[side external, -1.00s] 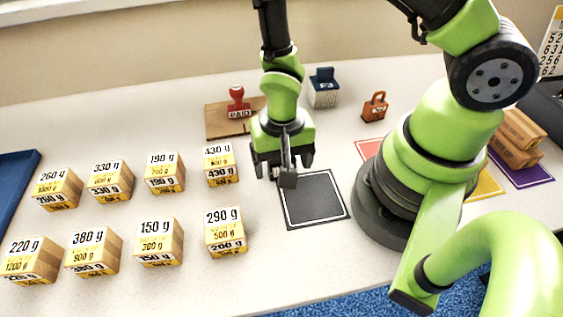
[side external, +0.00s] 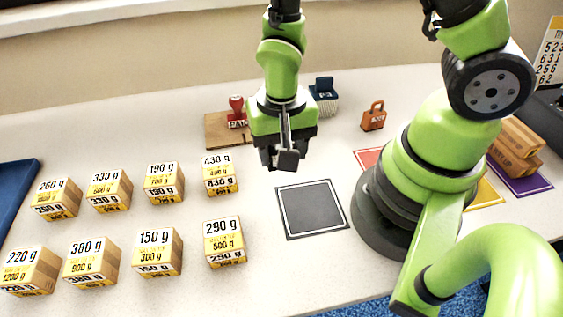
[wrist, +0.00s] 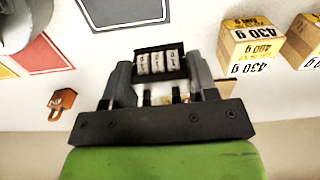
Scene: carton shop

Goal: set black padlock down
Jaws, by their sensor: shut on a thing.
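My gripper (side external: 285,152) is shut on the black padlock (side external: 288,160) and holds it in the air, behind and a little left of the black square mat (side external: 312,209) in the side view. In the wrist view the padlock (wrist: 160,64) sits between the two fingers of my gripper (wrist: 163,82), with its number dials showing. The black mat (wrist: 122,12) shows beyond it, bare and with a white border. The padlock's shackle is mostly hidden by the fingers.
Several yellow-labelled weight cartons (side external: 225,242) stand in two rows at the left. Behind are a wooden board (side external: 215,132) with a red stamp (side external: 236,110), a blue-topped brush (side external: 324,95) and an orange padlock (side external: 373,117). A red mat (side external: 367,157) lies near my base.

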